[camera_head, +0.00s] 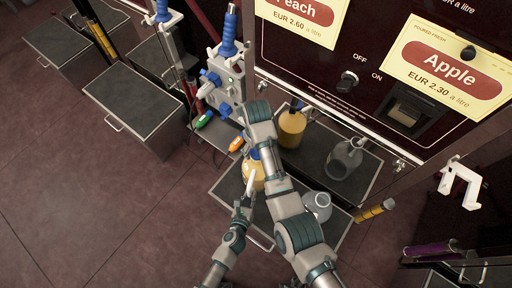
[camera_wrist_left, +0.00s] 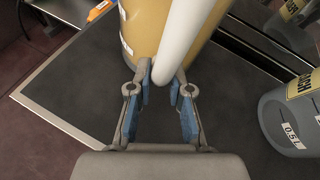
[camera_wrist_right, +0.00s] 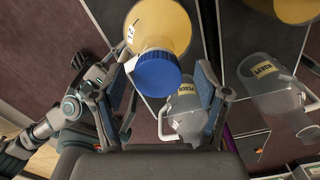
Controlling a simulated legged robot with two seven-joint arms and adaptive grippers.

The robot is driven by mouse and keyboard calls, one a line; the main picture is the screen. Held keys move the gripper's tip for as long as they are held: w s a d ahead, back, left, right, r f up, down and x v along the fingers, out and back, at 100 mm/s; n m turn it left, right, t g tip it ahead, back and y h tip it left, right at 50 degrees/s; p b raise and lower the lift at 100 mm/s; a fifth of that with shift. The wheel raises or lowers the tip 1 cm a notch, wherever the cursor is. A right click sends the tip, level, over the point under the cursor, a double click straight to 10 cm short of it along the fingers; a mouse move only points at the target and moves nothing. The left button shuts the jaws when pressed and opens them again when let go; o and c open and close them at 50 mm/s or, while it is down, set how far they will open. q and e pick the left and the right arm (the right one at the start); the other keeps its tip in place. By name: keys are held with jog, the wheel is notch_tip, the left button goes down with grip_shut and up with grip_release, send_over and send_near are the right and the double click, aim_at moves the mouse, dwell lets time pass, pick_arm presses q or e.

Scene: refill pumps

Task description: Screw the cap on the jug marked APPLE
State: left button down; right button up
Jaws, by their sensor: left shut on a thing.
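A jug of yellow-orange juice (camera_head: 251,174) stands on the lower front tray, partly hidden by my right arm. My left gripper (camera_wrist_left: 163,80) is shut on its white handle (camera_wrist_left: 180,35). A blue cap (camera_wrist_right: 157,74) sits at the jug's mouth in the right wrist view; I cannot tell how tightly it is seated. My right gripper (camera_wrist_right: 164,70) is open, with its fingers on either side of the cap and a gap visible on the right. In the head view my right arm hides its fingertips. The held jug's name label is not readable.
Another orange-filled jug (camera_head: 292,128) and a clear jug (camera_head: 344,158) stand on the upper tray. A clear jug (camera_head: 317,204) stands on the front tray, close to my right arm. A pump assembly (camera_head: 222,80) rises at the left. The Apple sign (camera_head: 449,68) is at upper right.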

pick_arm(q)
jog(key=shift+s+d+f, duration=0.1)
pick_arm(e)
notch_tip(320, 180, up, 7)
jog(key=shift+a+r, duration=0.1)
jog(key=shift+r, duration=0.1)
dwell(0.5)
pick_arm(q)
jog(key=c, duration=1)
grip_release()
jog(key=v, duration=1.1)
jog(key=shift+s+a+r, duration=0.2)
jog(key=shift+s+r, duration=0.05)
jog(key=shift+s, duration=0.05)
